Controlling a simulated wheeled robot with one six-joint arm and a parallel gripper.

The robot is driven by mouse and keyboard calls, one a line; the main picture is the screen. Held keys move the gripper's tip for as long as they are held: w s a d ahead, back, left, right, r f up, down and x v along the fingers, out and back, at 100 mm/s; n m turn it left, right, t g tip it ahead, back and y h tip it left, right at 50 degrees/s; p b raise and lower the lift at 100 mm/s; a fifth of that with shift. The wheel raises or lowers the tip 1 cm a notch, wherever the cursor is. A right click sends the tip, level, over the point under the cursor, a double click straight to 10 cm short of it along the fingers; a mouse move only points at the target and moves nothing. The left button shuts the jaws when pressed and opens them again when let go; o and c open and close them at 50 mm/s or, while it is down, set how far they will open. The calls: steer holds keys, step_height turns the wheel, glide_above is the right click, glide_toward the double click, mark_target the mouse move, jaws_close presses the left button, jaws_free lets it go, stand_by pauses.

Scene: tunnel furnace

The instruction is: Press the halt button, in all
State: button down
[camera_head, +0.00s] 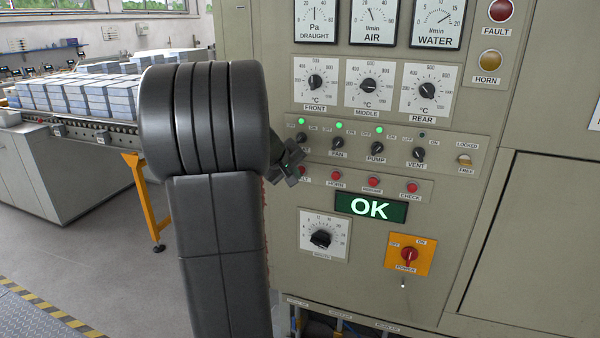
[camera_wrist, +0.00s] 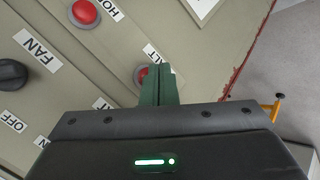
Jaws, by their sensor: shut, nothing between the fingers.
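The halt button (camera_wrist: 141,76) is a small red button on the grey control panel. In the wrist view the finger covers part of it, and its label reads "ALT" with the first letter hidden. In the head view the halt button (camera_head: 302,171) is the leftmost of the red row, largely hidden by my gripper. My gripper (camera_wrist: 160,72) is shut and empty, its green fingertips right in front of or beside the button. I cannot tell whether they touch it. It also shows in the head view (camera_head: 293,168) at the panel's left edge.
The horn button (camera_head: 336,175) and other red buttons sit to the right. Selector knobs (camera_head: 338,143) with green lamps are just above. A green "OK" display (camera_head: 370,207) and an orange power switch (camera_head: 409,254) are below. A conveyor with blocks (camera_head: 75,92) stands left.

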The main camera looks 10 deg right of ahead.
steer(key=shift+w+d, duration=0.25)
steer(key=shift+w, duration=0.15)
stand_by(0.8)
steer(key=shift+s, duration=0.1)
steer(key=shift+s+a+b, duration=0.45)
steer(key=shift+s+a, duration=0.05)
steer(key=shift+s, duration=0.2)
steer(key=s+a+b, duration=0.1)
steer(key=s, duration=0.1)
steer(key=s+a+b, duration=0.1)
steer(key=s, duration=0.1)
steer(key=shift+a, duration=0.4)
stand_by(0.7)
